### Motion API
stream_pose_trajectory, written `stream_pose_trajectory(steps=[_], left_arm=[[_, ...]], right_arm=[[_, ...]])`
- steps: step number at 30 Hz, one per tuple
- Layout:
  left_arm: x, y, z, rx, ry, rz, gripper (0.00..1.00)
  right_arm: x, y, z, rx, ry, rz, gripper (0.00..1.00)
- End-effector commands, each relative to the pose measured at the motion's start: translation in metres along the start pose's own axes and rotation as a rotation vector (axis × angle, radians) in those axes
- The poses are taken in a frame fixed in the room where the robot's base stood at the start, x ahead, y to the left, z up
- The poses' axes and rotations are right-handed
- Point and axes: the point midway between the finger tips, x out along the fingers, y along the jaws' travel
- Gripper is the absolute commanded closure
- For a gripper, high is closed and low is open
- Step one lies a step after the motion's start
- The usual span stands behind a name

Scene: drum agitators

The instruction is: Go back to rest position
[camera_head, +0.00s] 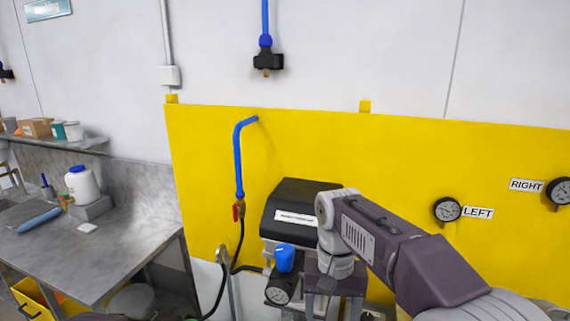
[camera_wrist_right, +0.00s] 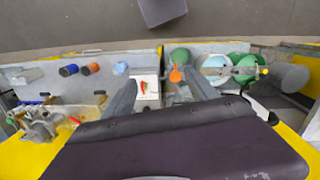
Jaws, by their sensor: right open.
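My right arm comes in from the right in the head view, in front of the yellow wall panel (camera_head: 320,150). Its wrist is bent downward beside a black-topped unit (camera_head: 305,195) with a white label, a blue knob (camera_head: 284,258) and a dial gauge (camera_head: 278,291). In the right wrist view my right gripper (camera_wrist_right: 160,78) has its two grey fingers spread apart with nothing held between them. A white panel with a red part (camera_wrist_right: 147,88) shows beyond the gap. My left gripper is not in the head view.
A grey workbench (camera_head: 120,245) with a white jug (camera_head: 82,186) stands at the left. A blue pipe (camera_head: 238,160) with a red valve handle runs down the panel. LEFT gauge (camera_head: 447,209) and RIGHT gauge (camera_head: 560,191) are on the wall. Green round items (camera_wrist_right: 245,70) show in the wrist view.

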Motion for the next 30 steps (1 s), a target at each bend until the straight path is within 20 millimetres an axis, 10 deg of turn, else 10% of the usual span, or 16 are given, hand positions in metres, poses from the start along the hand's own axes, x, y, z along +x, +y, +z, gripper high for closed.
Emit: stream_pose_trajectory(steps=[9,12,30], left_arm=[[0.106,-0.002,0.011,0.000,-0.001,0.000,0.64],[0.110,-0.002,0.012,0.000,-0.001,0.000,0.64],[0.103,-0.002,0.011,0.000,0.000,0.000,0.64]], right_arm=[[0.220,0.079,0.044,0.091,-0.036,-0.021,0.33],[0.265,0.091,0.070,0.045,-0.003,-0.033,0.33],[0.284,0.089,0.057,-0.115,0.169,-0.047,0.33]])
